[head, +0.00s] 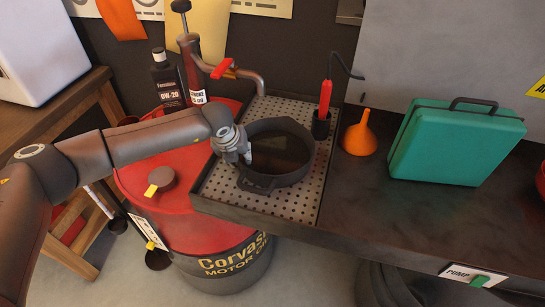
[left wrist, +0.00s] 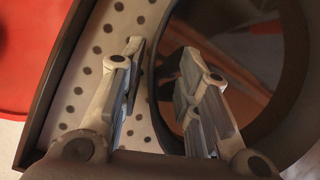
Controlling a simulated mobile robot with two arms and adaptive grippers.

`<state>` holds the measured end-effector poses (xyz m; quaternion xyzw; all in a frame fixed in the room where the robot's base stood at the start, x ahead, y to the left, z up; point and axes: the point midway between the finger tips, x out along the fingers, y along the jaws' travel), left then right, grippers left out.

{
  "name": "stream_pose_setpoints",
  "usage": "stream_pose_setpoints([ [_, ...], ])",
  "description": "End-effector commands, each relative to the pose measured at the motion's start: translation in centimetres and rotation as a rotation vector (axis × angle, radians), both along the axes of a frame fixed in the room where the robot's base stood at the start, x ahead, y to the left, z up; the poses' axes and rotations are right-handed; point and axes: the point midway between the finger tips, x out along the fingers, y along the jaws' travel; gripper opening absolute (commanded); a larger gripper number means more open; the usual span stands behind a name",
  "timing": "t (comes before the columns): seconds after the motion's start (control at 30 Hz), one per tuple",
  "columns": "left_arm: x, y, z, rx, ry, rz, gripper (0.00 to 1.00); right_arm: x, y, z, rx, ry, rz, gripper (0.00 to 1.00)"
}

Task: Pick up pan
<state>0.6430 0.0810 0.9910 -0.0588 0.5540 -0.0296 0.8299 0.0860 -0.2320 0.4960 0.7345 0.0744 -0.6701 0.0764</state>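The pan (head: 280,181) is dark, round and deep. It sits upright on a perforated metal tray at the bench's left end, with dark, shiny liquid or a reflective bottom inside. My left gripper (head: 245,158) is at the pan's left rim. In the left wrist view, my left gripper (left wrist: 160,60) is open. One finger is outside the pan over the tray and the other is inside its wall, with the rim of the pan (left wrist: 296,115) between them. Gaps show beside the rim. My right gripper is not in view.
The perforated tray (head: 309,190) has a raised edge. A red-handled tool (head: 325,98) in a dark holder, an orange funnel (head: 360,138) and a green case (head: 455,145) stand to the right. A red drum (head: 170,205) with a pump and a black bottle (head: 167,80) are left.

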Motion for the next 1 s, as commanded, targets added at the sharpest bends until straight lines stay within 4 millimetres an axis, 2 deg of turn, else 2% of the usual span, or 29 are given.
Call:
stream_pose_setpoints([
  [0.03, 0.01, 0.01, 0.01, 0.000, 0.000, 0.000, 0.28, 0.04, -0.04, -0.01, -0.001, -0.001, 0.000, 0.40],
  [0.2, 0.00, 0.03, 0.04, 0.000, 0.000, 0.001, 0.06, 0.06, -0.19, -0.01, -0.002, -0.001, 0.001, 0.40],
  [0.27, 0.01, 0.03, 0.05, 0.000, 0.000, 0.001, 0.00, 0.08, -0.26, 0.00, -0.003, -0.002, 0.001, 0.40],
  [1.0, 0.19, -0.12, 0.52, -0.007, -0.006, 0.001, 0.00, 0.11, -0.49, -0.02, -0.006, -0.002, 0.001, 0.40],
])
